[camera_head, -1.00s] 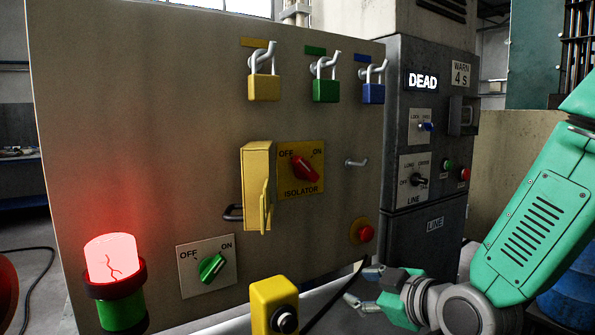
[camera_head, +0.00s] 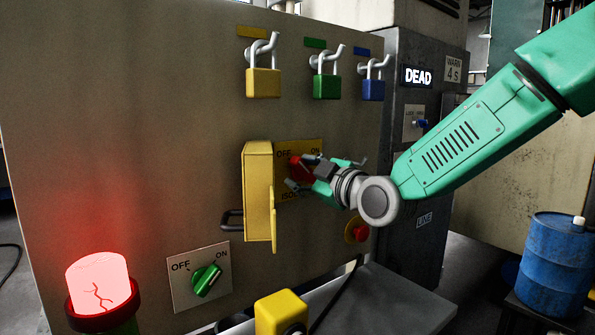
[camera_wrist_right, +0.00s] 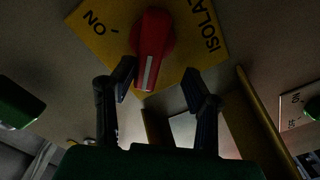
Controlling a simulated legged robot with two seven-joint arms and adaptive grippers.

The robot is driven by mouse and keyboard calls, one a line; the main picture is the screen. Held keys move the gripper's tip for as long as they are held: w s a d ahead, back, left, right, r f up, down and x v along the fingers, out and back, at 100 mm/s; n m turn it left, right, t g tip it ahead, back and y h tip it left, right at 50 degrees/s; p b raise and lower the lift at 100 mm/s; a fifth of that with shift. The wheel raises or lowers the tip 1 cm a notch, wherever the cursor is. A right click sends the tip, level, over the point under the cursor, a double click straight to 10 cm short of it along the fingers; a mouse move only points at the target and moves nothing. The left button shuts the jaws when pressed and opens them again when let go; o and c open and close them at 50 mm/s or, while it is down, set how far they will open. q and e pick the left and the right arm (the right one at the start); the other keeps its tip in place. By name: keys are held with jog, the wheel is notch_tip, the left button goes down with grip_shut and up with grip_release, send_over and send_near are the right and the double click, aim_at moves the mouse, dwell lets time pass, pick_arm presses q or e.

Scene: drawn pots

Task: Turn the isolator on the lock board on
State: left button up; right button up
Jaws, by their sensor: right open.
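The isolator is a red rotary knob (camera_head: 296,168) on a yellow plate (camera_head: 313,146) marked OFF and ON, on the lock board (camera_head: 150,110). My right gripper (camera_head: 303,173) is at the knob in the head view and covers part of it and the plate. In the right wrist view the red knob (camera_wrist_right: 152,45) shows a white line pointing away from the ON mark. The open fingers (camera_wrist_right: 158,82) stand apart, near the knob's marked end; contact cannot be told. My left gripper is not in view.
A yellow cover (camera_head: 258,195) stands open just left of the isolator. Yellow, green and blue padlocks (camera_head: 263,83) hang above. A green switch (camera_head: 207,280), a glowing red lamp (camera_head: 98,283) and a red button (camera_head: 356,229) are lower. A cabinet shows DEAD (camera_head: 418,76).

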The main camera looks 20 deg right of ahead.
jog(key=shift+w+a, duration=0.15)
jog(key=shift+w, duration=0.35)
jog(key=shift+w+d+f, duration=0.1)
jog(key=shift+w+d, duration=0.15)
jog(key=shift+w, duration=0.05)
jog(key=d, duration=0.3)
jog(key=shift+w+f, duration=0.25)
jog(key=shift+w, duration=0.15)
jog(key=shift+d, duration=0.1)
jog(key=shift+s+a+r, duration=0.15)
jog(key=shift+a+r, duration=0.05)
jog(key=shift+a, duration=0.6)
grip_shut()
jog(key=shift+a+r, duration=0.1)
jog(key=shift+a, duration=0.45)
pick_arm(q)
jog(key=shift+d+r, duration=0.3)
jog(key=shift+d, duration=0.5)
pick_arm(e)
jog(key=shift+d, duration=0.4)
